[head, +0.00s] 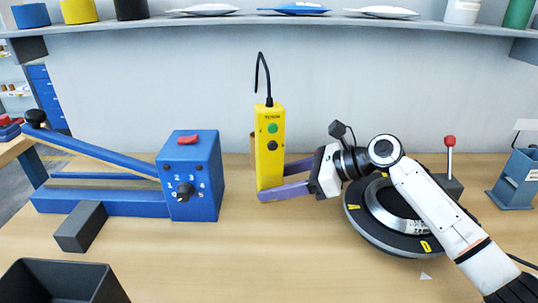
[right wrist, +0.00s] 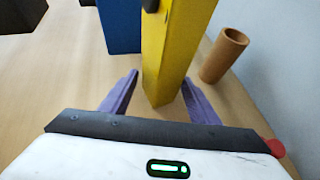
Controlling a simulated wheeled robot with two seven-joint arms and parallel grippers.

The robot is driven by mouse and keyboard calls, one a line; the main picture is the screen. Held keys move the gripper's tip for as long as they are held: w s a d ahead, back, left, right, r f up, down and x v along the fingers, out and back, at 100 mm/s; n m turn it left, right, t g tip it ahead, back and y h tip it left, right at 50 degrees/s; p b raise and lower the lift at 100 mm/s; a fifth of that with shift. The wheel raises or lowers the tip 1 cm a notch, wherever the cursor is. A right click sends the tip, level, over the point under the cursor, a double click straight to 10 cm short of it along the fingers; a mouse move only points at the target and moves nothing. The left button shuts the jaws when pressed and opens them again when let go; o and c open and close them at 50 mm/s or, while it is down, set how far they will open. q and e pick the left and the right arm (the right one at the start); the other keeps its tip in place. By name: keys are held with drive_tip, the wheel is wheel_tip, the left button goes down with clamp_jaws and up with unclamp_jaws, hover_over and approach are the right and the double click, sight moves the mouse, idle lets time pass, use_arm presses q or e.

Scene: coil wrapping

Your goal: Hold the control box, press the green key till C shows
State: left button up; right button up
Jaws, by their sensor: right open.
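The yellow control box (head: 269,170) stands upright on the table in the head view, a black cable rising from its top. Its front has a green key (head: 272,128) with a dark key (head: 272,146) below it. Small print above the green key is too small to read; I see no letter C. My right gripper (head: 274,182) is open, its purple fingers on either side of the box's lower part. In the right wrist view, the box (right wrist: 165,60) stands between the spread fingers (right wrist: 158,88), with gaps visible. My left gripper is not in view.
A blue lever machine (head: 196,180) with a numbered dial stands left. A dark round turntable (head: 365,225) lies under my right arm. A brown tube (right wrist: 224,55) stands behind the box. A black bin (head: 60,285) and grey block (head: 80,228) are at left. Front centre is clear.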

drive_tip(key=shift+w+a+f, duration=0.15)
drive_tip(key=shift+a+f, duration=0.15)
drive_tip(key=shift+a, duration=0.05)
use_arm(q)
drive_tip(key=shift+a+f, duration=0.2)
use_arm(e)
drive_tip(key=c, duration=0.5)
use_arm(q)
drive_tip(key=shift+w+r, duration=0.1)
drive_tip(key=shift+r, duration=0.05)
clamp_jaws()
use_arm(e)
drive_tip(key=shift+o, duration=0.2)
idle(0.7)
